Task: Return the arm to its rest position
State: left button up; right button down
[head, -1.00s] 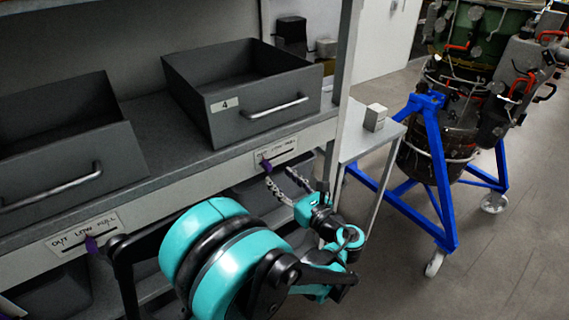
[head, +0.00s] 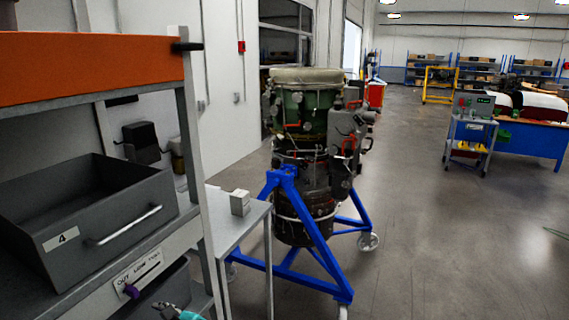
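Only a small part of one of my grippers (head: 172,312) shows, a dark finger piece and a bit of teal at the bottom edge of the head view. I take it for my right one. My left gripper is out of view.
A grey drawer bin marked 4 (head: 100,228) sits on the shelf at left. A small table (head: 228,229) holding a light box (head: 240,203) stands beside it. A turbine (head: 305,130) rests on a blue wheeled stand (head: 320,257). Grey floor (head: 430,240) is open at right.

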pick_arm(q)
jog(key=s+d+f+n+h, duration=0.2)
jog(key=s+d+n+h, duration=0.3)
jog(key=n, duration=0.4)
jog(key=s+d+f+n+h, duration=0.3)
jog(key=s+d+n+h, duration=0.3)
jog(key=d+n, duration=0.3)
jog(key=shift+d+f+t+h, duration=0.25)
jog(key=shift+t+h, duration=0.15)
jog(key=shift+h, duration=0.5)
jog(key=shift+s, duration=0.1)
